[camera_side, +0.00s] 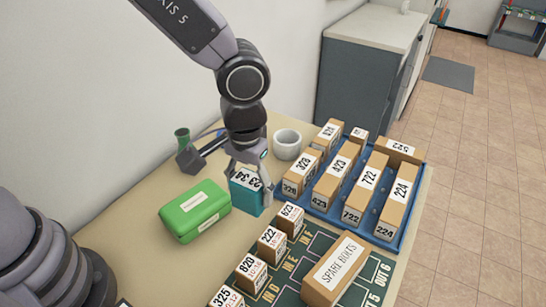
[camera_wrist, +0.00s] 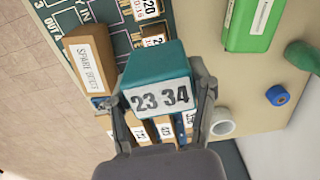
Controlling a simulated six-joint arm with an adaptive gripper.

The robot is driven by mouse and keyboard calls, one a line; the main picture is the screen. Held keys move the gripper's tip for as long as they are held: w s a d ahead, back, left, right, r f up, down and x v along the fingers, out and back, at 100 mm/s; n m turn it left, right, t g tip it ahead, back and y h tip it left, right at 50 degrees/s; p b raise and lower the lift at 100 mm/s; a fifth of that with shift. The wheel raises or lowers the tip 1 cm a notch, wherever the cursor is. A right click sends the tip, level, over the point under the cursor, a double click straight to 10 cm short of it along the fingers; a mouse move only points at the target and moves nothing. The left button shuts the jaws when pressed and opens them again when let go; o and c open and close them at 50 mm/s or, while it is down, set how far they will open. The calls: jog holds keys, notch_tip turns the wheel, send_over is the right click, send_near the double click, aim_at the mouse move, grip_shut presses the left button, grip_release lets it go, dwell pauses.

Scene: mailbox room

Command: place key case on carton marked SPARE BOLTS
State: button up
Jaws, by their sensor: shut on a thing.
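My gripper (camera_side: 249,172) is shut on a teal case marked 23 34 (camera_side: 244,200), with a finger on each side. The case also shows in the wrist view (camera_wrist: 155,66), its white number label facing the camera. I cannot tell whether its underside touches the table. The carton marked SPARE BOLTS (camera_side: 338,268) lies on the dark green marked board (camera_side: 372,293), to the right of and nearer than my gripper in the side view. The carton's top is bare. It also shows in the wrist view (camera_wrist: 88,62), left of the held case.
A green box (camera_side: 195,211) with a white label stands left of the held case. Small numbered cartons (camera_side: 271,243) line the board's left side. A blue tray (camera_side: 419,195) of numbered cartons lies at the right. A white mug (camera_side: 287,144) stands behind.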

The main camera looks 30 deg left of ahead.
jog(key=s+d+r, duration=0.2)
jog(key=s+d, duration=0.2)
jog(key=d, duration=0.2)
send_over(340, 262)
jog(key=f, duration=0.9)
jog(key=shift+s+a, duration=0.25)
jog(key=shift+s, duration=0.05)
jog(key=shift+w+d+f, duration=0.25)
jog(key=shift+f, duration=1.65)
jog(key=shift+f, duration=0.15)
jog(key=o, duration=1.2)
